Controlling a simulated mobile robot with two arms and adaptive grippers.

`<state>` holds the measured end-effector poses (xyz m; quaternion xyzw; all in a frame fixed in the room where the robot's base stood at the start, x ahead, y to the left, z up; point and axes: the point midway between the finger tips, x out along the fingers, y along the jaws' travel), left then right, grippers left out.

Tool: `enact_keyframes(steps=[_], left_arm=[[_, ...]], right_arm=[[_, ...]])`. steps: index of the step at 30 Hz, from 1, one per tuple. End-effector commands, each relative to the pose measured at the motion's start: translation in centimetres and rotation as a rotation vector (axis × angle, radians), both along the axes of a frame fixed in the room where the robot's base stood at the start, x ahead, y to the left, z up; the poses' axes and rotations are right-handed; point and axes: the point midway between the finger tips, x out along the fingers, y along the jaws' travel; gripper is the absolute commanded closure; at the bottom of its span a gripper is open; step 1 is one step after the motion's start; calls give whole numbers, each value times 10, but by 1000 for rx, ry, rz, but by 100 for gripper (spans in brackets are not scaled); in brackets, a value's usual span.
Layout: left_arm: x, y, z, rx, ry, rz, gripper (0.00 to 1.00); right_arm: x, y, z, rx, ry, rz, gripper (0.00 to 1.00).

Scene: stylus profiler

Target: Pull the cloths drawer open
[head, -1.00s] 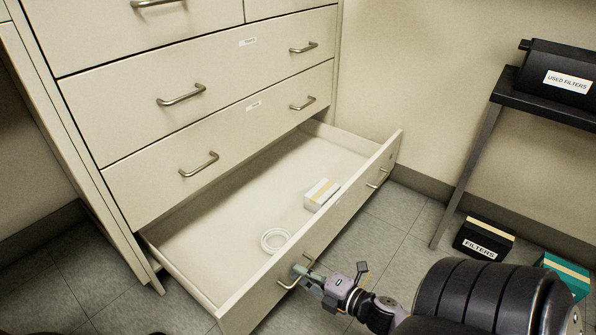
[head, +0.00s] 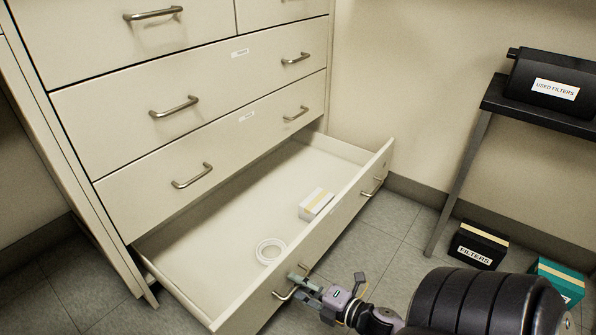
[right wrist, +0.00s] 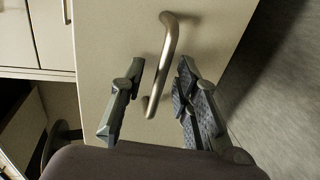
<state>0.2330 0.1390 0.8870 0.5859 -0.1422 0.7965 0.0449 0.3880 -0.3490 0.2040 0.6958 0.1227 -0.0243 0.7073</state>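The bottom drawer (head: 190,298) of the beige cabinet stands pulled well out. My right gripper (head: 299,284) is at the near handle. In the right wrist view, its fingers (right wrist: 160,80) are apart on either side of the handle (right wrist: 166,60), with gaps visible. No drawer label is readable. My left gripper is out of view.
Closed drawers (head: 190,108) with handles rise above the open one. At right stands a black shelf (head: 490,103) with a black used-filters bin (head: 553,80). Black (head: 478,245) and teal (head: 560,280) boxes sit on the floor below. The tiled floor between is clear.

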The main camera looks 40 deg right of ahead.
Motion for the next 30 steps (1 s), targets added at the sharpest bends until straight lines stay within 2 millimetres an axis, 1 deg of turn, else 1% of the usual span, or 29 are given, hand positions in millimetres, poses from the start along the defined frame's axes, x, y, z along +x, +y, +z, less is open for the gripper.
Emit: enact_keyframes(steps=[5, 9, 12, 15, 18, 21, 30], left_arm=[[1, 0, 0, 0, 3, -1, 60], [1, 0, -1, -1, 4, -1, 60], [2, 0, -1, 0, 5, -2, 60], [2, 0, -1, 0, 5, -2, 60], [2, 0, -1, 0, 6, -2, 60], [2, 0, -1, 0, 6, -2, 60], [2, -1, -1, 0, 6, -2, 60]], right_arm=[[-32, -4, 5, 1, 5, -2, 71], [-62, -9, 12, 1, 5, -2, 71], [-81, -11, 16, 1, 5, -3, 71], [-95, -13, 19, 1, 3, -3, 71], [-105, -15, 22, -1, 2, -2, 71], [-109, -15, 24, 0, 0, -1, 71], [-110, -15, 24, 0, 0, 0, 71]])
